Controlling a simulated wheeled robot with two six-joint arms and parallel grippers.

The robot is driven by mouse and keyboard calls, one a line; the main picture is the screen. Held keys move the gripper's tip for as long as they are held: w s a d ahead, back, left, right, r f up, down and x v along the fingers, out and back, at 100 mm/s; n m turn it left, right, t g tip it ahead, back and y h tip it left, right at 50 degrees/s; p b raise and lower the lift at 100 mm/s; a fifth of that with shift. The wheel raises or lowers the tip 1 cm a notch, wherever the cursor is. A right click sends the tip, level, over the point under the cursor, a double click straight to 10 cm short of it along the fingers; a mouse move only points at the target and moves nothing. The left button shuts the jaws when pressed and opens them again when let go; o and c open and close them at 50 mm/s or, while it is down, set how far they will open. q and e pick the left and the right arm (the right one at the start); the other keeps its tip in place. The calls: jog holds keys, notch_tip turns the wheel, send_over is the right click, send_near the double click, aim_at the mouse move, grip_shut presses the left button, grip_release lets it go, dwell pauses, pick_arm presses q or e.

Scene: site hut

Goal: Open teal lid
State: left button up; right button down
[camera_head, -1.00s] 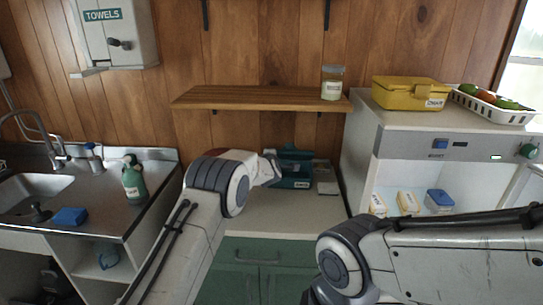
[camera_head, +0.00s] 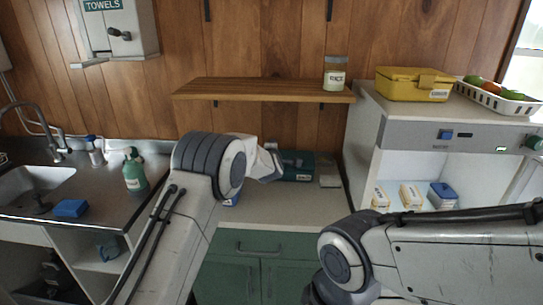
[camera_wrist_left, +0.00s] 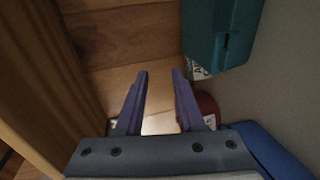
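The teal box (camera_head: 298,166) stands at the back of the counter under the wooden shelf, its left part hidden behind my left wrist. Its lid looks down, but I cannot be sure. In the left wrist view the teal box (camera_wrist_left: 225,30) is at the upper right, with a dark fitting and a white label on its side. My left gripper (camera_wrist_left: 160,75) has its two fingers apart with nothing between them, beside the box and apart from it. In the head view its fingers are hidden behind the wrist. My right arm shows at the lower right; its gripper is out of view.
A wooden shelf (camera_head: 262,90) overhangs the counter. A small pale block (camera_head: 329,181) sits right of the teal box. A blue item (camera_head: 231,200) is partly behind my left arm. A red object (camera_wrist_left: 208,108) and a blue one (camera_wrist_left: 270,150) show in the wrist view. The front counter is clear.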

pick_arm(q)
jog(key=b+v, duration=0.1)
jog(key=v, duration=0.5)
jog(key=shift+s, duration=0.2)
jog(key=shift+r, duration=0.1)
